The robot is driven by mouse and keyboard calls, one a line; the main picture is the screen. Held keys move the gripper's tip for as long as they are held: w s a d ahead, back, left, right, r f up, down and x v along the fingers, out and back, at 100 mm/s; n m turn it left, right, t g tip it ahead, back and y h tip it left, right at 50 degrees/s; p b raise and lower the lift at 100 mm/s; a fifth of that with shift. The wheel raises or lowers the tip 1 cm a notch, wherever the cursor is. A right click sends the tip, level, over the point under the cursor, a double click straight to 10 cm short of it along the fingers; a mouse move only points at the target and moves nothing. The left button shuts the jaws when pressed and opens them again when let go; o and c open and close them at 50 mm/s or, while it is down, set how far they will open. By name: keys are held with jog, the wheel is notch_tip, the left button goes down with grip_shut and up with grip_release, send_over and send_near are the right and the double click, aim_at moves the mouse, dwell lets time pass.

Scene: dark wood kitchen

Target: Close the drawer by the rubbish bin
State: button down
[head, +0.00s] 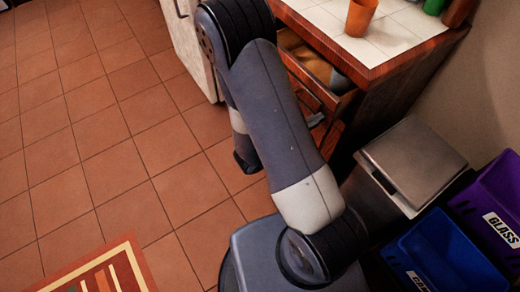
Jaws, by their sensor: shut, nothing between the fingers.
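The drawer (347,98) under the tiled counter is open, pulled out toward the left. Its inside shows, with a pale rounded item at its right end. My upper arm crosses in front of the drawer and hides part of it. The rubbish bin (420,160), grey with a flat lid, stands at the cabinet's near side, to the right of my arm. My wrist's dark end shows left of my upper arm, low over the floor. My gripper itself is hidden behind the arm, so its place relative to the drawer cannot be told.
A blue crate (445,262) and a purple crate labelled GLASS (497,200) stand right of my base. An orange cup (360,17) stands on the white-tiled counter (400,35). A pale appliance (190,45) stands beyond. The tiled floor at left is clear, with a striped rug (105,272) near the bottom.

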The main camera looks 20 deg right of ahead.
jog(key=x, duration=0.9)
jog(key=shift+d, duration=0.1)
jog(key=shift+r, duration=0.1)
jog(key=shift+w, duration=0.1)
jog(key=shift+a, duration=0.25)
jog(key=v, duration=1.3)
jog(key=shift+s+a+b, duration=0.3)
jog(key=shift+a+b, duration=0.05)
jog(key=x, duration=1.4)
